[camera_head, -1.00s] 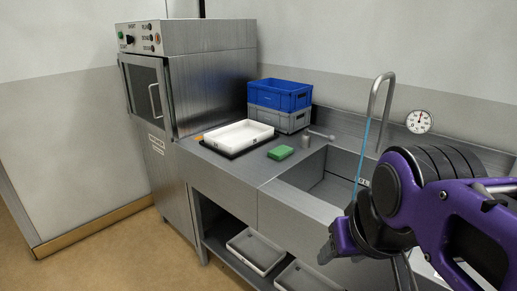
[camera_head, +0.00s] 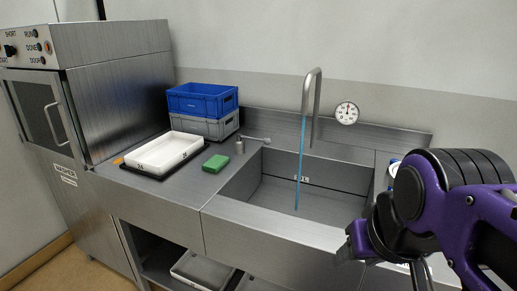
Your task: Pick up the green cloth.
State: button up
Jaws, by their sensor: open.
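The green cloth (camera_head: 216,163) lies as a small folded block on the steel counter, between the white tray and the sink. My gripper (camera_head: 347,247) is at the lower right, in front of the sink's front edge. It is well to the right of the cloth and nearer to me, and it does not touch the cloth. Its jaws are small and partly hidden in this view; they look empty.
A white tray (camera_head: 164,151) on a black base sits left of the cloth. Blue (camera_head: 203,100) and grey crates (camera_head: 206,128) are stacked behind. The sink (camera_head: 300,195) with its tall tap (camera_head: 313,95) is to the right. A steel hood machine (camera_head: 120,90) stands left.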

aim_at(215, 163)
jog(key=i+j+z, duration=0.25)
jog(key=j, duration=0.15)
jog(key=j+z, duration=0.25)
jog(key=i+j+z, duration=0.1)
jog(key=j, duration=0.8)
jog(key=i+j+z, duration=0.15)
jog(key=j, duration=0.75)
